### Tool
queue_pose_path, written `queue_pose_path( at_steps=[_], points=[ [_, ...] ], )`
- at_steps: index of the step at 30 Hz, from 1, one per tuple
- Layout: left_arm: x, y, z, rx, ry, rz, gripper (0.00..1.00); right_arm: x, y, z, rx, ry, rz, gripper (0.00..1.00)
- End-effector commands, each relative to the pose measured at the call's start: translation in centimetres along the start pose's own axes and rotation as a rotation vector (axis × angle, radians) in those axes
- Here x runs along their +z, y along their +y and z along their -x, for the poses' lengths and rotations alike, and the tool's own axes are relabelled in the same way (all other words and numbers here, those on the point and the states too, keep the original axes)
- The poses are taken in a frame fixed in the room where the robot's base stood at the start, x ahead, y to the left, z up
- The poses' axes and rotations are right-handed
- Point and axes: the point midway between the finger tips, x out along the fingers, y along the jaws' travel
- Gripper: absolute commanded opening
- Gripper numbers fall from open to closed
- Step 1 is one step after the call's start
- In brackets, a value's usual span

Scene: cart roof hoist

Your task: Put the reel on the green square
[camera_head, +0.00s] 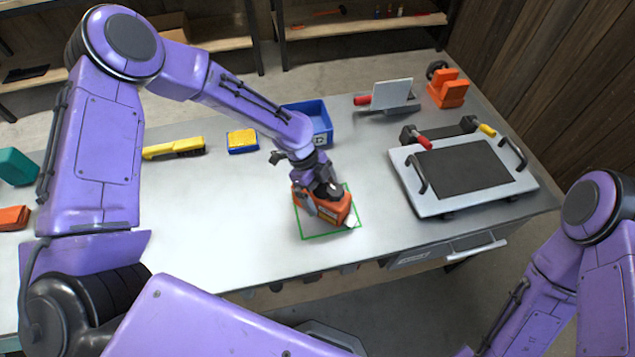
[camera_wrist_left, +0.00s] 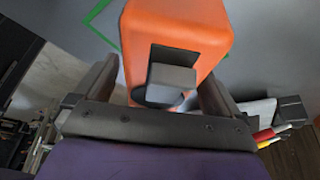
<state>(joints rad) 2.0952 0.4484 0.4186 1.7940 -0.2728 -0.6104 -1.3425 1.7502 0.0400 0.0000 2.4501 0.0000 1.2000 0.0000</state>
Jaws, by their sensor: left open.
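The orange reel (camera_head: 338,212) stands on the grey table inside the green square outline (camera_head: 318,237), close to its right side. In the left wrist view the reel (camera_wrist_left: 195,25) fills the top middle, with a dark recess and a grey block on its near face. Part of the green outline (camera_wrist_left: 97,12) shows beside it. My left gripper (camera_head: 320,200) is at the reel from above. In the left wrist view its open fingers (camera_wrist_left: 160,90) lie on either side of the grey block. Whether they touch it I cannot tell. My right gripper is out of view.
A tray with a dark panel and handles (camera_head: 425,205) stands to the right.

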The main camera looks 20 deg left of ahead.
Motion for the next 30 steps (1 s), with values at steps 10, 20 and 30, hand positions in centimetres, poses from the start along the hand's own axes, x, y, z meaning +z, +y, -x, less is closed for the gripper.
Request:
queue_pose_path(
  at_steps=[10, 20, 30],
  points=[
    [0.1, -0.2, 8.2, -0.007, 0.001, 0.000, 0.98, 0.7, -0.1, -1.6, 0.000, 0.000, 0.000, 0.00],
    [0.0, 0.0, 11.6, -0.001, 0.001, 0.000, 0.98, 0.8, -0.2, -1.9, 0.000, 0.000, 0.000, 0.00],
    [0.0, 0.0, 11.6, -0.001, 0.000, 0.000, 0.98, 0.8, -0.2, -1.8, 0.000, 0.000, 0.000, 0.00]
  ],
)
